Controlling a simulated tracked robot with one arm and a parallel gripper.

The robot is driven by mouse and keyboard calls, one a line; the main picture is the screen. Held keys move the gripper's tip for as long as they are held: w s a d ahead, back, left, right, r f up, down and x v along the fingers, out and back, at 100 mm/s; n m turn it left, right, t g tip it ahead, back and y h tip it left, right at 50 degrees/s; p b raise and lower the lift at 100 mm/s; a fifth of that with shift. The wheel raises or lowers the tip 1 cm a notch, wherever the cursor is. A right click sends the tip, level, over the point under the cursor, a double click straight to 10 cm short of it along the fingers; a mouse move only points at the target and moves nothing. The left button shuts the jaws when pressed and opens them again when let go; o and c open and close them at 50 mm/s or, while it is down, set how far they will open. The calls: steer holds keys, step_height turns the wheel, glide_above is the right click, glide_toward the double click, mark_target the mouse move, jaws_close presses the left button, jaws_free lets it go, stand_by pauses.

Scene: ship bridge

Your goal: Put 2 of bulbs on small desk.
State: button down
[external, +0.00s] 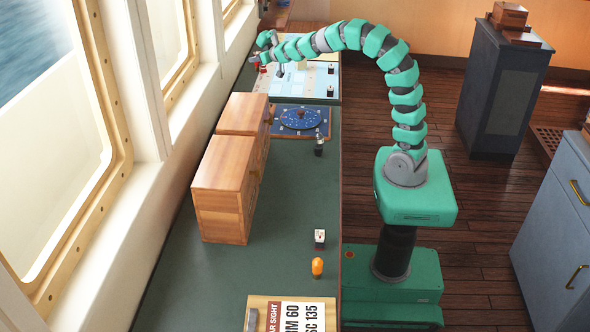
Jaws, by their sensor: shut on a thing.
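My gripper (267,41) is at the far end of my arched green arm, over the far part of the long green-topped counter (285,200). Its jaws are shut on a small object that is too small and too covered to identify. A small dark upright object with a pale top (319,146), possibly a bulb, stands near the counter's right edge. I cannot tell for sure which pieces are bulbs, or which surface is the small desk.
A chart (318,80) with small pieces and a blue dial board (300,120) lie on the counter. Wooden boxes (222,185) stand along the window side. Cabinets (500,95) stand right.

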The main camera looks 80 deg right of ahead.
steer(key=s+d+f+m+g+h+b, duration=0.1)
steer(key=s+d+f+m+h+b, duration=0.15)
steer(key=d+f, duration=0.65)
steer(key=shift+n+y, duration=0.25)
steer(key=shift+s+d+f+b, duration=0.15)
steer(key=shift+d+f+b, duration=0.15)
steer(key=shift+f, duration=0.45)
steer(key=shift+s+d+f+b, duration=0.25)
steer(key=shift+f+b, duration=0.15)
steer(key=shift+f, duration=0.35)
steer(key=shift+s+d+f+b, duration=0.1)
steer(key=shift+d+f+b, duration=0.2)
steer(key=shift+f, duration=0.45)
steer(key=shift+f, duration=0.25)
steer(key=c, duration=1.1)
jaws_free()
steer(key=shift+a+r, duration=0.1)
steer(key=shift+a, duration=0.05)
